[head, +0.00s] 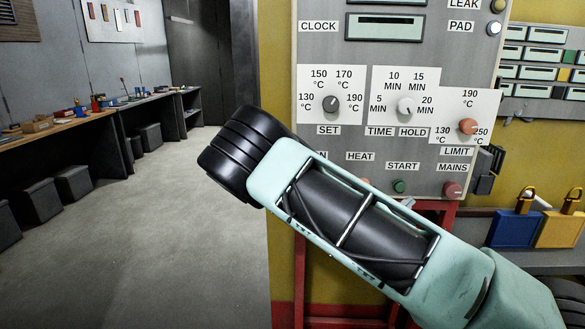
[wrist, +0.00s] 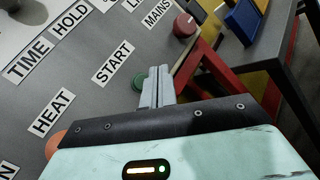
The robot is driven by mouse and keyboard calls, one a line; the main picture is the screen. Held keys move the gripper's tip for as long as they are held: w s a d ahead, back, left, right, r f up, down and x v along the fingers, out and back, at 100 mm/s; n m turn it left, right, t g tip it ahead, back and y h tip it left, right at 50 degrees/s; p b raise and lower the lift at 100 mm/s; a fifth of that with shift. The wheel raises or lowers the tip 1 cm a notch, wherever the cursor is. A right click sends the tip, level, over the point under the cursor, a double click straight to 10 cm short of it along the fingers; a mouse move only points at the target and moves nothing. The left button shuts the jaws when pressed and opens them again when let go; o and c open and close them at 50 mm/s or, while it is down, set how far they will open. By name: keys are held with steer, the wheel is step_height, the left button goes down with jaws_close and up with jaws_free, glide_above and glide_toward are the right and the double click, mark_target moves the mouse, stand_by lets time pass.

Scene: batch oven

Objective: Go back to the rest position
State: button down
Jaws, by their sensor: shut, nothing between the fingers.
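My gripper (wrist: 160,84) is shut and empty in the wrist view, its two fingers pressed together. The fingertips are close to the green START button (wrist: 139,82), just to its right in that view; I cannot tell whether they touch anything. In the head view my mint-green and black arm crosses the lower right, in front of the grey oven control panel (head: 334,54). It hides most of my gripper and part of the HEAT label's row. The green START button also shows there (head: 399,186).
The panel carries the SET knob (head: 331,104), TIME HOLD knob (head: 406,106), LIMIT knob (head: 468,126) and red MAINS knob (head: 453,189). Blue (head: 514,229) and yellow (head: 561,229) padlocks stand at right. Open floor (head: 190,235) lies left, with workbenches (head: 60,124) beyond.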

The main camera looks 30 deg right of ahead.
steer(key=s+a+f+m+g+y+b, duration=0.1)
steer(key=s+a+f+m+g+y, duration=0.3)
steer(key=a, duration=0.4)
steer(key=s+a+f+m+g+y, duration=0.2)
steer(key=s+a+f+y, duration=0.15)
steer(key=s+a, duration=0.3)
steer(key=s+a+r+y, duration=0.3)
steer(key=a+y, duration=0.1)
steer(key=a, duration=0.5)
steer(key=s+a+r+t+y, duration=0.1)
steer(key=s+a+r+y, duration=0.2)
steer(key=a, duration=0.6)
steer(key=s+a+r+y+b, duration=0.1)
steer(key=s+a+r+y, duration=0.2)
steer(key=a, duration=0.6)
steer(key=shift+s+n+t+y, duration=0.3)
steer(key=shift+s+y, duration=0.45)
steer(key=shift+y, duration=0.3)
